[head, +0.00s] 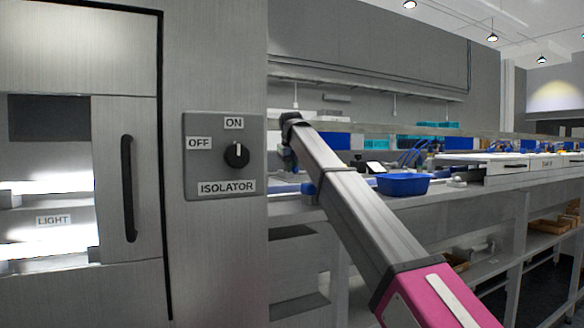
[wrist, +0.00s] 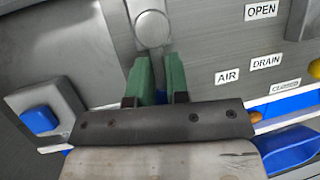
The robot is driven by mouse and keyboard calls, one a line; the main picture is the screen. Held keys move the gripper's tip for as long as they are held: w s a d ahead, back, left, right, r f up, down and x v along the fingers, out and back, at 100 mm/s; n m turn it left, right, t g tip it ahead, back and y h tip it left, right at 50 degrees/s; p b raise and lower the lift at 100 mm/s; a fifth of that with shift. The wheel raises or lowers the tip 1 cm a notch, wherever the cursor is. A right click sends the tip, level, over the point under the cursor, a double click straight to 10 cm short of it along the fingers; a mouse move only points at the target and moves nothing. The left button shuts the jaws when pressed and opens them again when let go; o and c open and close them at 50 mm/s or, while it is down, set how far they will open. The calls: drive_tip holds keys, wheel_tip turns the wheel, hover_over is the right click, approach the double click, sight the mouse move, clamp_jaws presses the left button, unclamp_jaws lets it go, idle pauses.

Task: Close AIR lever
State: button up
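In the wrist view my gripper (wrist: 160,58) has two green fingers, standing a small gap apart. I see nothing clearly held between them. Just beyond the fingertips is a grey metal piece with a round cap (wrist: 152,28); I cannot tell if it is the AIR lever or if the fingers touch it. The AIR label (wrist: 227,76) is on the grey panel to the right of the fingers, with the DRAIN label (wrist: 267,61), OPEN label (wrist: 261,11) and CLOSED label (wrist: 286,85) near it. In the head view my gripper is hidden beyond my arm.
A blue-and-grey block (wrist: 40,119) is left of my gripper. The head view shows an isolator switch (head: 237,155), a door handle (head: 129,188) and a blue bin (head: 402,185) on the bench.

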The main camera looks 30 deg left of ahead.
drive_tip(key=o, duration=0.3)
drive_tip(key=shift+s+d+f, duration=0.2)
drive_tip(key=shift+d, duration=0.1)
drive_tip(key=shift+a, duration=0.1)
drive_tip(key=shift+r, duration=0.1)
drive_tip(key=shift+r, duration=0.2)
drive_tip(key=v, duration=1)
drive_tip(key=shift+s+r, duration=0.1)
drive_tip(key=shift+s, duration=0.05)
